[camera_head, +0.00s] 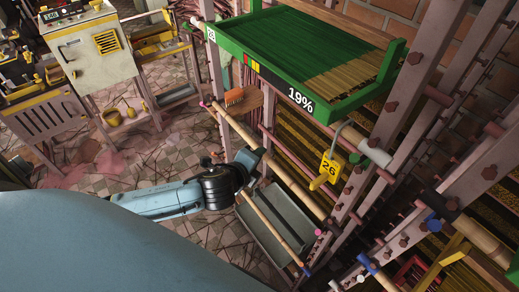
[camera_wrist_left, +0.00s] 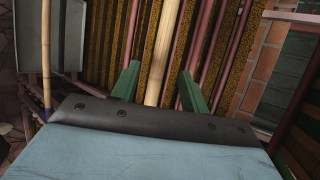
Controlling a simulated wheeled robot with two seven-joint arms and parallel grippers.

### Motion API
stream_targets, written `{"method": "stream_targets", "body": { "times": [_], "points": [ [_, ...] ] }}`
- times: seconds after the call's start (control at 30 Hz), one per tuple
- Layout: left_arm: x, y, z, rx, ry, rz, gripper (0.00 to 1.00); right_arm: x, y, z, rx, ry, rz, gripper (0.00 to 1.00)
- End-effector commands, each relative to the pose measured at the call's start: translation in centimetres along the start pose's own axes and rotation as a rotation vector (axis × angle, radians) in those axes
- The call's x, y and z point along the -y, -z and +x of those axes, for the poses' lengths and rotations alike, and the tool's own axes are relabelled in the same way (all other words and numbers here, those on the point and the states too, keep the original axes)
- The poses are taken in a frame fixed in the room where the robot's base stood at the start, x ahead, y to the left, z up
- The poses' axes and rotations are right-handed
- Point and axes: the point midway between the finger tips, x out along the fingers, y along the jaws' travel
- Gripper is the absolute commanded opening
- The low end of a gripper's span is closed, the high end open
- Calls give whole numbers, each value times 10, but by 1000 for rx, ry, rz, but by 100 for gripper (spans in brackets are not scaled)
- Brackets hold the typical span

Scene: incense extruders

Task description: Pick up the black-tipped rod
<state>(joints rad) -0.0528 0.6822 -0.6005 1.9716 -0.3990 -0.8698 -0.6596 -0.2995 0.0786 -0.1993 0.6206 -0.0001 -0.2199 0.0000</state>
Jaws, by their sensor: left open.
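My left gripper (camera_head: 256,160) reaches in from the left and is open beside the rack. In the left wrist view its two green fingers (camera_wrist_left: 160,88) stand apart. A pale wooden rod (camera_wrist_left: 163,45) runs between them, with a gap on each side; its ends are out of that view. In the head view a long pale rod (camera_head: 236,123) with a pink upper tip slants past the gripper. A thinner pale rod (camera_head: 268,221) lies below, over a grey trough. I cannot tell for certain which rod is black-tipped. My right gripper is not in view.
The grey trough (camera_head: 254,233) stands below the gripper. A beige machine (camera_head: 92,57) stands at back left. Tiled floor lies open between.

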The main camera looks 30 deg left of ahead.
Motion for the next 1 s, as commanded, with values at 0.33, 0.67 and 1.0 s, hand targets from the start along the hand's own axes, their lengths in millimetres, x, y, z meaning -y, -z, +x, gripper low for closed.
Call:
{"method": "stream_targets", "body": {
  "times": [0.33, 0.67, 1.0],
  "points": [
    [-1, 2, 32, -2, 0, 0, 45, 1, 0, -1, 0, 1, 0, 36],
    [-1, 2, 31, -1, 0, 0, 27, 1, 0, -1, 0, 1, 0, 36],
    [-1, 1, 31, -1, -1, 0, 0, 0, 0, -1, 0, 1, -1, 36]
  ]
}}
